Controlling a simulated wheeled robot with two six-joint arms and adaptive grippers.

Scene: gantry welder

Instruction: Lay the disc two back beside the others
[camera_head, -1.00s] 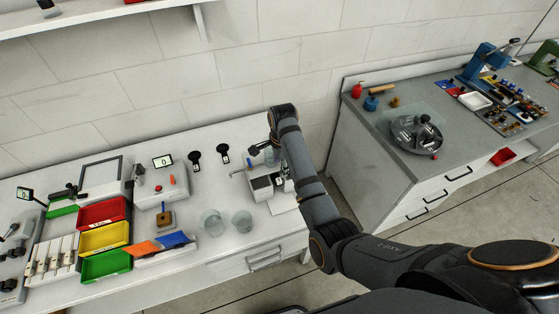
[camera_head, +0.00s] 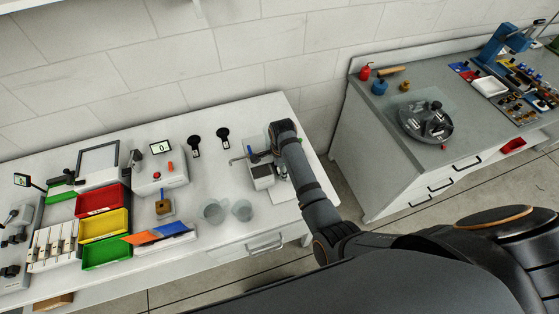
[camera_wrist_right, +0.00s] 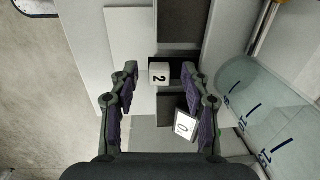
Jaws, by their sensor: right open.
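A small white piece marked 2 (camera_wrist_right: 159,73) shows in the right wrist view, between my fingertips and against a dark slot. I cannot tell its full shape. A second white piece marked 0 (camera_wrist_right: 185,125) sits tilted close to my right-hand finger. My right gripper (camera_wrist_right: 159,80) is open, a finger on each side of the piece marked 2, with no clear grip on it. In the head view my right wrist hangs over a small white-and-dark device (camera_head: 263,174) on the white bench and hides part of it. My left gripper is not in view.
A clear graduated vessel (camera_wrist_right: 262,105) is close right of my fingers in the wrist view. Two clear beakers (camera_head: 226,211) stand left of the device. Red, yellow and green bins (camera_head: 104,226) are further left. A grey bench (camera_head: 385,150) stands across a gap at right.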

